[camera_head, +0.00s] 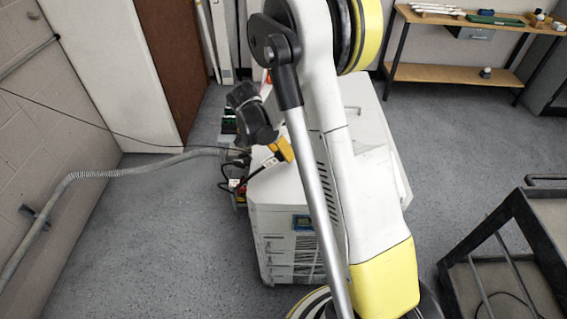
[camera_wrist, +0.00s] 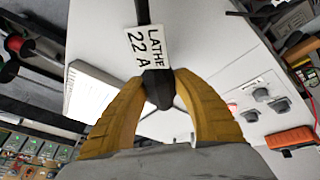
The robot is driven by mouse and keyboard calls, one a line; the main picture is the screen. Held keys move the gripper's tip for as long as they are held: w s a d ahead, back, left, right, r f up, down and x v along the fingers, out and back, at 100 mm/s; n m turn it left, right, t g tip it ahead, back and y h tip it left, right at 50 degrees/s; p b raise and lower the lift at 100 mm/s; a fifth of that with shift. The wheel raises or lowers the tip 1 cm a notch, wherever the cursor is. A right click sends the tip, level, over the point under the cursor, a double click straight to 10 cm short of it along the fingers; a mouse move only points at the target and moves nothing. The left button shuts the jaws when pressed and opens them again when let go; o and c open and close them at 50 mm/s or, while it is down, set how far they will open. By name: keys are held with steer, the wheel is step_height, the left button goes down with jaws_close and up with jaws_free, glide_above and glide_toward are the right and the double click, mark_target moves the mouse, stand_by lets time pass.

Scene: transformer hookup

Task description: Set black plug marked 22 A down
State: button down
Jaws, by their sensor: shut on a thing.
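My gripper (camera_wrist: 163,78) has its two yellow fingers shut on the black plug (camera_wrist: 158,90). The plug's black cable runs up and away from it, with a white tag (camera_wrist: 148,47) reading "LATHE 22 A". In the wrist view the plug is over a white top surface (camera_wrist: 210,40); I cannot tell whether it touches. In the head view my gripper (camera_head: 280,150) is at the left side of the white cabinet (camera_head: 290,205), with a small pale tag near the fingers. The plug itself is too small to make out there.
In the wrist view, grey sockets (camera_wrist: 262,95) and an orange item (camera_wrist: 290,138) are at right. A printed sheet (camera_wrist: 92,95) and green terminals (camera_wrist: 40,147) are at left. In the head view, a corrugated hose (camera_head: 110,172) reaches the cabinet's left. A dark cart (camera_head: 540,235) stands right.

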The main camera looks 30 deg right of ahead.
mark_target(283, 167)
steer(key=shift+f+b, duration=0.75)
steer(key=shift+f, duration=1.25)
steer(key=shift+f, duration=0.15)
steer(key=c, duration=1)
jaws_free()
